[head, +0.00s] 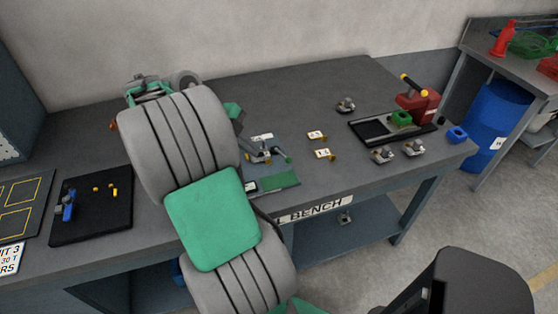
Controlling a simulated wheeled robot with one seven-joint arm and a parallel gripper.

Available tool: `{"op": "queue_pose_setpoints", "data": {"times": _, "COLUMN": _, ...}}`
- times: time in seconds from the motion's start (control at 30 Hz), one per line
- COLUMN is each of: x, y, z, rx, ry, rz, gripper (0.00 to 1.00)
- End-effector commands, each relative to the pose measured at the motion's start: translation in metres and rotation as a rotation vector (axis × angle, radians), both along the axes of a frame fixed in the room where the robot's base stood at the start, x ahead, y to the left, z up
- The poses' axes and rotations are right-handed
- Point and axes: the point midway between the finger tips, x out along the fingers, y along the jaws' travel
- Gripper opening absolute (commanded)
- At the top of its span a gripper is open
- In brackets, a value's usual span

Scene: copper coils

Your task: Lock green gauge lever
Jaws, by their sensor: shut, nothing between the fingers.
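A green-based device (282,181), which looks like the green gauge, sits near the bench's front edge, just right of my arm. A small pale display shows at its left end. Grey metal parts and a short green lever-like piece (286,157) stand just behind it. The lever's exact position is too small to tell. My large grey arm with a green panel crosses the view left of the device and may cover part of it.
The dark bench (320,95) holds two small white-and-yellow tags (317,135), several metal clamp-like parts (382,155) and a black tray (374,131) beside a red block (417,107). A black mat (92,211) with a blue part (68,206) lies left. The bench's back middle is clear.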

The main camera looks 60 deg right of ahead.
Motion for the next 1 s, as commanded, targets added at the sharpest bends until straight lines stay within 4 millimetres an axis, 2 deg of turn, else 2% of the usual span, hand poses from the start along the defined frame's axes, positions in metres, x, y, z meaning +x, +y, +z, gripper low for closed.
{"op": "queue_pose_setpoints", "data": {"times": 0.17, "x": -0.005, "y": -0.003, "z": -0.008, "rx": 0.002, "ry": 0.001, "rz": 0.003, "gripper": 0.0}}
{"op": "queue_pose_setpoints", "data": {"times": 0.6, "x": -0.045, "y": -0.035, "z": -0.083, "rx": 0.005, "ry": 0.002, "rz": 0.003, "gripper": 0.0}}
{"op": "queue_pose_setpoints", "data": {"times": 0.8, "x": -0.049, "y": -0.066, "z": -0.087, "rx": 0.003, "ry": -0.001, "rz": 0.004, "gripper": 0.0}}
{"op": "queue_pose_setpoints", "data": {"times": 1.0, "x": -0.05, "y": -0.074, "z": -0.09, "rx": 0.001, "ry": -0.001, "rz": 0.006, "gripper": 0.0}}
